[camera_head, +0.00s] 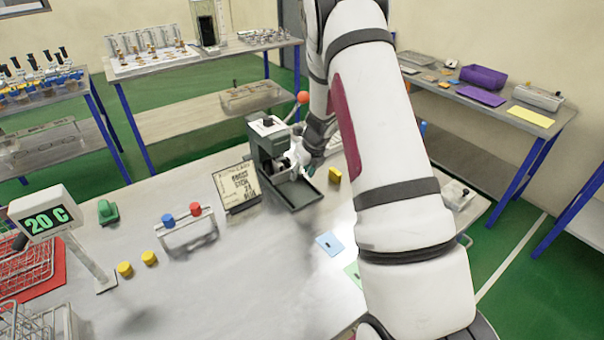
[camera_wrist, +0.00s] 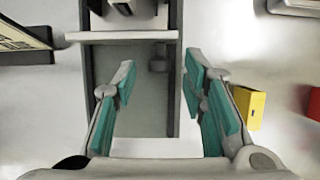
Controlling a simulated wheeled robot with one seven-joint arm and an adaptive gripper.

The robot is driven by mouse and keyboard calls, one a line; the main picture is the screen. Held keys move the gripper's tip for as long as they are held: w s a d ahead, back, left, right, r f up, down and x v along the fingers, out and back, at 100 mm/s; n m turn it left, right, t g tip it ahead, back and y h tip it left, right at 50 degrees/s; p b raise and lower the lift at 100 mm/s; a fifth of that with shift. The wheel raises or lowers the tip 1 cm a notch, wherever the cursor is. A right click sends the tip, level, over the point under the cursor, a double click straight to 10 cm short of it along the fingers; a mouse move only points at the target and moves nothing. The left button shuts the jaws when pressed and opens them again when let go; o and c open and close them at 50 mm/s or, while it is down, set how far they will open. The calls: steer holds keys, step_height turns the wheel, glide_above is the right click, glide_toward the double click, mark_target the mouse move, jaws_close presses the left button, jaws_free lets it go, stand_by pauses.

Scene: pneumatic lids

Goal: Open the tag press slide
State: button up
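The tag press (camera_head: 268,143) is a dark grey-green upright machine on the table, with a long shallow tray-like base (camera_head: 297,195) reaching out in front. In the wrist view the base (camera_wrist: 145,110) runs under my gripper, and a pale crossbar (camera_wrist: 122,37) spans it just ahead of the fingertips. I cannot tell how far the slide stands out. My gripper (camera_wrist: 160,66) is open and empty, its teal-padded fingers over the two sides of the base, apart from the crossbar. In the head view my arm's end partly hides the press front.
A yellow block (camera_wrist: 250,107) lies right of the base; it also shows in the head view (camera_head: 334,175). A framed sign (camera_head: 237,187) stands close left of the press. An orange-knobbed lever (camera_head: 303,97) rises behind it. A rack with red and blue knobs (camera_head: 187,228) stands left.

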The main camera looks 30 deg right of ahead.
steer(key=shift+w+f, duration=0.25)
steer(key=shift+f, duration=0.4)
